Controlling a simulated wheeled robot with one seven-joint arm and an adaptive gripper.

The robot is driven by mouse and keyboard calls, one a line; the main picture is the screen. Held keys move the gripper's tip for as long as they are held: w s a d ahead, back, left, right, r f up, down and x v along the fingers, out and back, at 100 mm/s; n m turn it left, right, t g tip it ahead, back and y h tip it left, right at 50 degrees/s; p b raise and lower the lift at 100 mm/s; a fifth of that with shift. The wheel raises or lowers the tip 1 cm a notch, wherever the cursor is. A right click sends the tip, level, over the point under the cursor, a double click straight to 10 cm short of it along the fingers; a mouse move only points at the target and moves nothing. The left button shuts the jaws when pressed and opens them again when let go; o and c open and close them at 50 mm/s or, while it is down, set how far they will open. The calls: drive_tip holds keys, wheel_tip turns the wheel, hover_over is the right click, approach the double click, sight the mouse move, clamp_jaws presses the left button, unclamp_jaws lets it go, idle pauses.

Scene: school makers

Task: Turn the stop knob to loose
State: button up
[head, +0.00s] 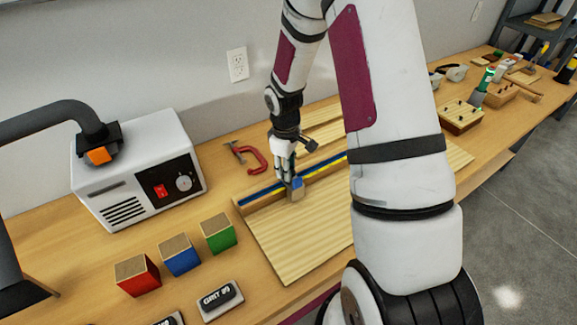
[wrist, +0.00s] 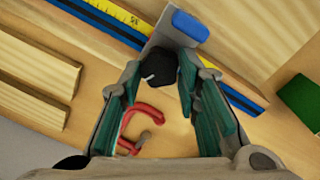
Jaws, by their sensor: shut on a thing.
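The stop knob (wrist: 160,68) is black with a small white pointer mark and shows between my fingertips in the wrist view. It sits on a grey stop block (wrist: 163,38) with a blue pad (wrist: 190,25). The stop block (head: 297,194) stands at the fence (head: 262,196) on the wooden board in the head view, where the knob is hidden by my fingers. My gripper (wrist: 160,72) is closed around the knob, one finger on each side. It comes down on the block from above in the head view (head: 287,172). Lettering around the knob cannot be read.
A red clamp (head: 256,160) lies behind the fence. The fence carries a yellow ruler (wrist: 125,18) and a blue strip. Red (head: 137,276), blue (head: 181,256) and green (head: 218,234) blocks stand at the front left, near a white machine (head: 140,170). The board's front is clear.

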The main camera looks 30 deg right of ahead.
idle(0.3)
drive_tip(key=o, duration=1.2)
drive_tip(key=r, duration=1.2)
drive_tip(key=shift+s+a, duration=0.2)
drive_tip(key=shift+a, duration=0.15)
